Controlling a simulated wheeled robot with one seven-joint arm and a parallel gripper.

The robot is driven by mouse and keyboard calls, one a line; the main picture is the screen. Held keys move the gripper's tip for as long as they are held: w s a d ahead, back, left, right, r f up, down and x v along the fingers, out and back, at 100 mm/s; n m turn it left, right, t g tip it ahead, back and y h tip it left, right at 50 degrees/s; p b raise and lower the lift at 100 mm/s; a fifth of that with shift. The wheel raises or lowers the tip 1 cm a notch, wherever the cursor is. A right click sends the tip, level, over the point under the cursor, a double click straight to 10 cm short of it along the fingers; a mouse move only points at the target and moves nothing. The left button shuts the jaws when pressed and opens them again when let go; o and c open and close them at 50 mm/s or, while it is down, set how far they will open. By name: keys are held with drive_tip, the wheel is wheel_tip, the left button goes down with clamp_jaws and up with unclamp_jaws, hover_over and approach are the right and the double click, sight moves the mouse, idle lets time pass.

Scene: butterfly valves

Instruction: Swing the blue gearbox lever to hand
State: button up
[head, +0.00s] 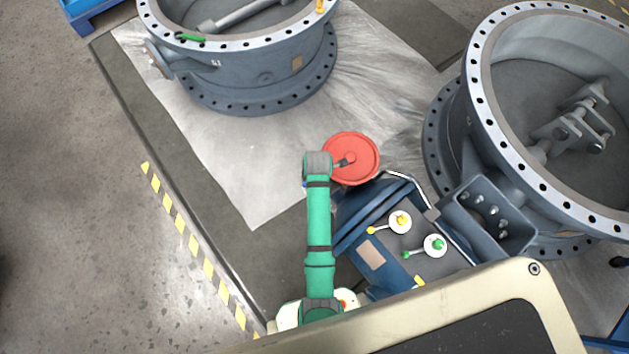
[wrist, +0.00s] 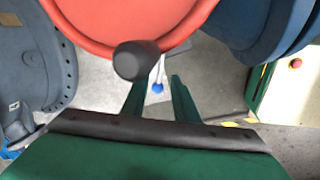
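The blue gearbox lever shows in the wrist view as a blue ball (wrist: 157,88) on a pale shaft that runs up under the red handwheel. My gripper (wrist: 158,84) is open, with its two green fingers apart. The blue ball appears in the gap between the fingers; I cannot tell how far beyond the tips it lies. In the head view my green arm reaches up beside the handwheel (head: 365,160), and the gripper is hidden under it.
The red handwheel has a dark knob (wrist: 137,60) close above the fingers in the wrist view. A panel right of my arm carries a yellow lever (head: 400,222) and a green lever (head: 435,245). Large valve bodies (head: 250,75) stand behind and at right. Floor at left is clear.

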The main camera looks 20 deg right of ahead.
drive_tip(key=shift+w+f, duration=0.15)
drive_tip(key=shift+f, duration=0.7)
drive_tip(key=shift+w+f, duration=0.15)
drive_tip(key=shift+f, duration=0.65)
clamp_jaws()
